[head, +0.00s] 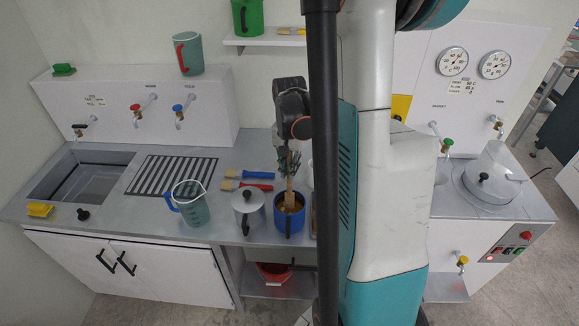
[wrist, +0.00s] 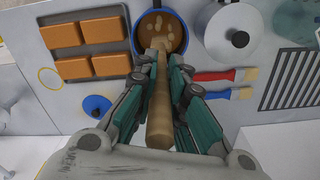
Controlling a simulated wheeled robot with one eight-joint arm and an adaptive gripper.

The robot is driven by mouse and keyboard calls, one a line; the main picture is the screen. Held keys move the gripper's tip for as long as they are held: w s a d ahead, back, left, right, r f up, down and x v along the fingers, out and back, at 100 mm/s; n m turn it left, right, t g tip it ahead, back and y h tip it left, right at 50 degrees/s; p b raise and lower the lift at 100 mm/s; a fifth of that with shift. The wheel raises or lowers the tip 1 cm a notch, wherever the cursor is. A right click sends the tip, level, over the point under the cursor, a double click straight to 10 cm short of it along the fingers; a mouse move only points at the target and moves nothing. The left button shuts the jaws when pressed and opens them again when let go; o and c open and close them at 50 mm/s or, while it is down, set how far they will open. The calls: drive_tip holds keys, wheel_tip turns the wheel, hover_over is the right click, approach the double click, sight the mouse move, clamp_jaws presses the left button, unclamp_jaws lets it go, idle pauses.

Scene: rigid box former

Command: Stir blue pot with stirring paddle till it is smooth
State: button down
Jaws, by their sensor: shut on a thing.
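The blue pot (head: 289,218) stands on the grey counter at the front edge, beside a lidded grey pot. It holds a brown liquid with several paler lumps, clear in the wrist view (wrist: 180,47). The wooden stirring paddle (wrist: 158,105) runs from my gripper down into the pot, its lower end in the liquid. My gripper (wrist: 158,85) is shut around the paddle's shaft. In the head view my gripper (head: 289,165) is above the pot, with the paddle (head: 289,193) pointing down into it. The paddle's tip is hidden in the liquid.
The lidded grey pot (head: 248,212) and a measuring jug (head: 188,203) stand left of the blue pot. Blue and red brushes (head: 250,176) lie behind. A tray of orange blocks (wrist: 75,45) and a blue lid (wrist: 97,106) lie close on the other side.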

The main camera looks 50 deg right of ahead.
drive_tip(key=shift+f+b, duration=1.85)
drive_tip(key=shift+f, duration=0.55)
